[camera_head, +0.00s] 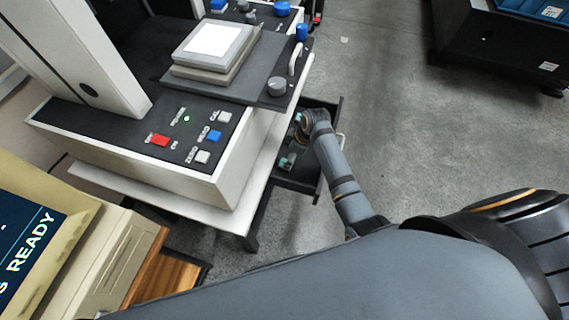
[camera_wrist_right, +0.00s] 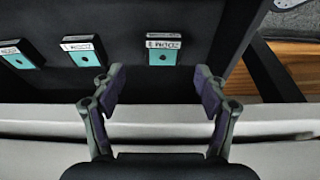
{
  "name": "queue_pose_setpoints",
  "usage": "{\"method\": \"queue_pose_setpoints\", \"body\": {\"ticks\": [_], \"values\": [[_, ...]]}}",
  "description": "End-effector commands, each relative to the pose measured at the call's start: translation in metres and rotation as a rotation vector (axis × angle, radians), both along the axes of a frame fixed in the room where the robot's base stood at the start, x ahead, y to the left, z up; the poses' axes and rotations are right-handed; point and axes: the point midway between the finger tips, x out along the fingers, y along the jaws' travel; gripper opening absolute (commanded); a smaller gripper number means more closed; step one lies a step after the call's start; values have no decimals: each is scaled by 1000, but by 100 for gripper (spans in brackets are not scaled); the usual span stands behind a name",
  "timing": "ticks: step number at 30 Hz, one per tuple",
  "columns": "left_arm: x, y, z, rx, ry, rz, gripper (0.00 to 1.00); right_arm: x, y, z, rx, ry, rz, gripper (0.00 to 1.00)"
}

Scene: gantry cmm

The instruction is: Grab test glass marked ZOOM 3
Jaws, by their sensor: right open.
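The black drawer (camera_head: 300,182) under the machine table is open, and my right arm reaches into it. The right wrist view shows three flat teal pieces with white label ends on the dark drawer floor: a left one (camera_wrist_right: 24,60), a middle one (camera_wrist_right: 84,55) and a right one (camera_wrist_right: 162,55). Their labels look upside down and seem to read ZOOM, but I cannot tell the numbers. My right gripper (camera_wrist_right: 160,88) is open and empty, its fingertips short of the right piece and either side of its line. My left gripper is not in view.
A measuring machine with buttons (camera_head: 185,140) and a stage plate (camera_head: 225,75) stands above the drawer. A pale drawer edge (camera_wrist_right: 160,118) crosses behind my fingers. A cream monitor (camera_head: 85,215) is at lower left.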

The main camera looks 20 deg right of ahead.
Motion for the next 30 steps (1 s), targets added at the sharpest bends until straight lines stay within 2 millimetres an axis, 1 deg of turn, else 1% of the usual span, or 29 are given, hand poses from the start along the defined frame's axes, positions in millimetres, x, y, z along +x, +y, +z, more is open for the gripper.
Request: {"method": "queue_pose_setpoints", "body": {"ticks": [2,5,7,9,12,15,21,22,23,30], "values": [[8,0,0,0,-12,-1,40,1,1,-2,0,-2,0,74],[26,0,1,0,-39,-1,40,1,2,-6,-1,-1,0,74],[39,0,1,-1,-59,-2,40,1,5,-15,0,1,0,74],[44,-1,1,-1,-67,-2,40,1,9,-28,0,2,-1,74],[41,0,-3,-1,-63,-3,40,3,13,-44,1,1,-1,74],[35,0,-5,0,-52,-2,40,5,15,-52,0,-1,-1,74],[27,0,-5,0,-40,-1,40,5,15,-52,-1,-1,-2,74],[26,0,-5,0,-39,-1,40,5,15,-52,-1,-1,-2,72],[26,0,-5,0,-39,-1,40,5,15,-52,-1,-1,-2,68],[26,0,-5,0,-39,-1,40,5,15,-52,-1,-1,-2,36]]}}
